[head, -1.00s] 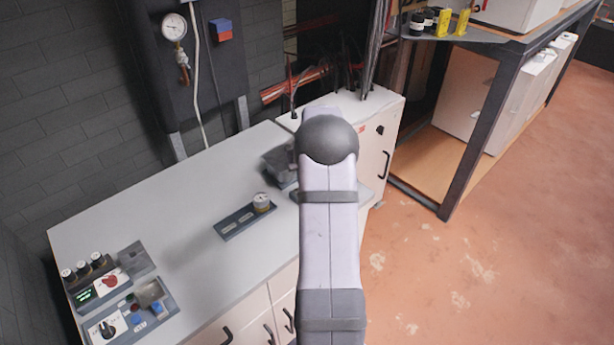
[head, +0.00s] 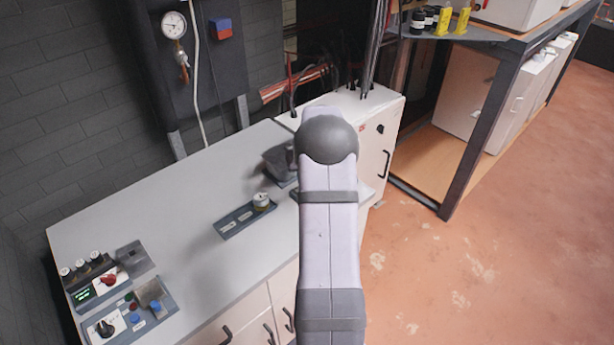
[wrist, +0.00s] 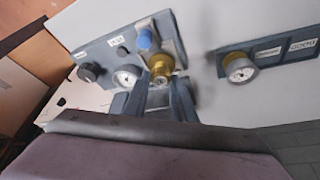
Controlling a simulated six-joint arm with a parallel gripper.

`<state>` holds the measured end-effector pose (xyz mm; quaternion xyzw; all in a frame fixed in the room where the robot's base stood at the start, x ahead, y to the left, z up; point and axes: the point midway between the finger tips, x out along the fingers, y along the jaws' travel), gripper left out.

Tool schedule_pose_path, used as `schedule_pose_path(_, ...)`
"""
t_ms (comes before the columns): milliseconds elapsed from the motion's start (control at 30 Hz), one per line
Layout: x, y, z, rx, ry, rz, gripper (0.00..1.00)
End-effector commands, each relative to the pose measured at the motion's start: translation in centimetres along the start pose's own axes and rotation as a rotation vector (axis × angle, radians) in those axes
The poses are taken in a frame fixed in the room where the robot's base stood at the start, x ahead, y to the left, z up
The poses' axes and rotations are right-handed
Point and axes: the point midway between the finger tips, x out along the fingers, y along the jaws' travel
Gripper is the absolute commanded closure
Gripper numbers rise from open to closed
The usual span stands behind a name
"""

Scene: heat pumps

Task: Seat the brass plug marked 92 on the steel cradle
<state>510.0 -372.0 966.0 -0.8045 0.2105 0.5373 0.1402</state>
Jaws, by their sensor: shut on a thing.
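A brass plug (wrist: 160,63) is between the two dark fingers of my gripper (wrist: 162,88) in the wrist view. The gripper is shut on it. The number on its small round face is too small to read. The plug is in front of a grey panel (wrist: 108,52); I cannot tell whether they touch. I cannot pick out the steel cradle with certainty. In the head view my arm hides the gripper and the held plug.
A second brass piece with a white face (head: 261,201) sits on a labelled dark tray (head: 233,229) on the bench (head: 185,200). A grey block (head: 280,163) stands behind. Control panels (head: 107,290) fill the bench's near left end. Bare bench lies between.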

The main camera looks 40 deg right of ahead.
Motion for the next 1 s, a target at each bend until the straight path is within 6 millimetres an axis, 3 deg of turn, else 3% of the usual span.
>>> schedule_pose_path(533,0.70,0.01,0.25,0.000,0.002,0.000,1.00)
schedule_pose_path(567,0.66,0.01,0.22,0.000,0.002,0.000,0.71)
schedule_pose_path(633,0.64,0.01,0.22,0.000,0.002,0.000,0.54)
schedule_pose_path(1000,0.54,0.00,0.31,0.000,0.000,0.000,0.54)
